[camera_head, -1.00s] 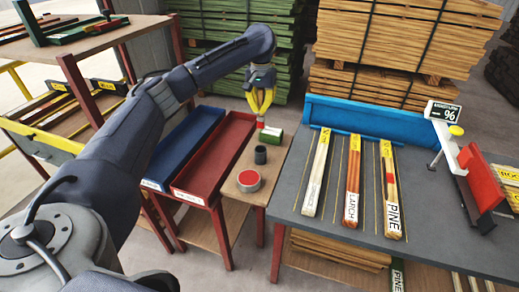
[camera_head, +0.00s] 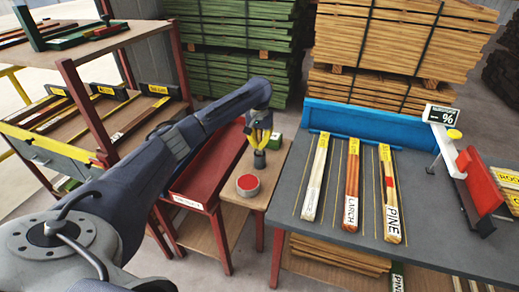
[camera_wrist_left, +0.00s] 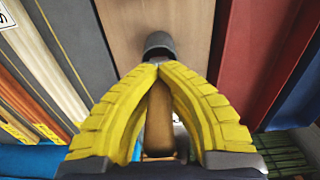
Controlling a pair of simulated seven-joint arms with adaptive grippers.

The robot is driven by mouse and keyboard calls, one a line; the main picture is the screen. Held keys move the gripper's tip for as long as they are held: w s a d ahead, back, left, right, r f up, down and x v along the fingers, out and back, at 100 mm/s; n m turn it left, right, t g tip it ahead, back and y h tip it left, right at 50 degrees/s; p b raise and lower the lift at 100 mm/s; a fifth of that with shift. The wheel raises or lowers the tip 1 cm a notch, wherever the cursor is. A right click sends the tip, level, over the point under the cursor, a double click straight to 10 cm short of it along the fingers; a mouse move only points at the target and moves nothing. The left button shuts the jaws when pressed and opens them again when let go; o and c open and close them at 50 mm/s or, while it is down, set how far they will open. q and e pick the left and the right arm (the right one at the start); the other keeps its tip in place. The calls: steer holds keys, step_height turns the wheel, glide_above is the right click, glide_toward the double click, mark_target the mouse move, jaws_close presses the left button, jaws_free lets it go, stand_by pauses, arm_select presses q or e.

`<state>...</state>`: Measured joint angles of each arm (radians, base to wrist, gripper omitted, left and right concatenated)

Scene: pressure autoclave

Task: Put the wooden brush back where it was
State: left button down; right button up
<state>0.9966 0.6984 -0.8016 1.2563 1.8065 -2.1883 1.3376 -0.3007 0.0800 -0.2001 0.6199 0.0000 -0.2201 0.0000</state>
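The wooden brush shows in the left wrist view as a brown handle (camera_wrist_left: 158,122) between the yellow fingers. My left gripper (camera_wrist_left: 158,68) has its fingertips drawn together around the far part of the handle. In the head view, my left gripper (camera_head: 258,146) points down over the dark cup (camera_head: 259,159) on the small wooden table. The dark cup (camera_wrist_left: 158,42) is right at the fingertips in the wrist view. The brush's lower end is hidden by the fingers, so I cannot tell how deep it sits in the cup. My right gripper is out of view.
A round tin with a red top (camera_head: 248,184) stands just in front of the cup, and a green and white box (camera_head: 274,140) just behind. A red tray (camera_head: 205,172) lies to the left. The grey table (camera_head: 330,232) with labelled wood strips is to the right.

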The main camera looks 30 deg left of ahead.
arm_select(q)
steer(key=shift+f, duration=1.2)
steer(key=shift+f, duration=0.15)
steer(key=c, duration=2.1)
jaws_free()
steer(key=o, duration=0.5)
step_height(320, 180, up, 12)
steer(key=shift+r, duration=0.15)
